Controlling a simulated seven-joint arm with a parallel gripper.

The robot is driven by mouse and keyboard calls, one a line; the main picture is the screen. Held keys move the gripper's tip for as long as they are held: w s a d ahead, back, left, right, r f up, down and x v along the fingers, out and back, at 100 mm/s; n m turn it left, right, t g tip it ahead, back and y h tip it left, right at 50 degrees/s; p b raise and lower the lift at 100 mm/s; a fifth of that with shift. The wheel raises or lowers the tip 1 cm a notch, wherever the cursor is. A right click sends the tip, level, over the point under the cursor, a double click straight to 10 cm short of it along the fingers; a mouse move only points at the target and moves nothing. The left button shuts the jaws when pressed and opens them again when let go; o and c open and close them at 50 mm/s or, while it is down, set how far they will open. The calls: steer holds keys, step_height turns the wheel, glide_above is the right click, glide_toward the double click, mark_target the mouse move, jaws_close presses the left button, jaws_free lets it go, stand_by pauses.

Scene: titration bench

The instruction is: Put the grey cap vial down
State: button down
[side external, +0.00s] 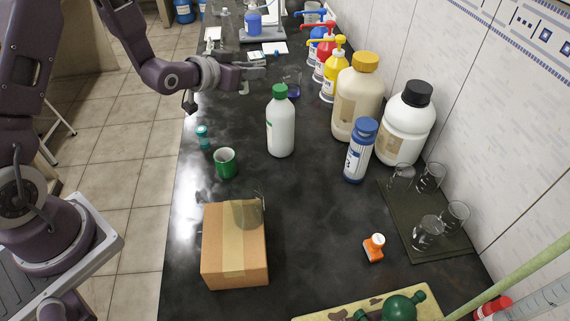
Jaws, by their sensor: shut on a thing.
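My gripper (256,68) is at the far part of the black bench, left of the middle, above the bench top. It is shut on a small vial (244,88), whose lower part shows just below the fingers. The fingers hide the vial's upper part, so its grey cap cannot be made out. I cannot tell whether the vial touches the bench.
A small beaker with purple liquid (291,84) stands right of my gripper. A white bottle with a green cap (281,124) is nearer. A teal-topped vial (203,136) and a green mug (225,162) stand left. Pump bottles (334,70) line the wall.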

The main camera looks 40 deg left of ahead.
step_height(320, 180, up, 7)
steer(key=w+d+r+m+g+h, duration=0.1)
steer(key=d+m+h, duration=0.15)
steer(key=d, duration=0.25)
steer(key=w+d+r+m+h, duration=0.1)
steer(key=d+r+m+h, duration=0.15)
steer(key=d, duration=0.25)
steer(key=s+d+f+m+g+h, duration=0.1)
steer(key=s+d+m+g+h, duration=0.35)
steer(key=d, duration=0.35)
steer(key=s+d+m+g+h, duration=0.4)
steer(key=s+d+m, duration=0.1)
steer(key=d, duration=0.2)
steer(key=s+d+f+m+g, duration=0.2)
steer(key=s+f+m+g, duration=0.2)
steer(key=s, duration=0.1)
step_height(320, 180, down, 20)
steer(key=shift+a+r, duration=0.1)
steer(key=c, duration=1.1)
jaws_free()
steer(key=shift+c, duration=0.2)
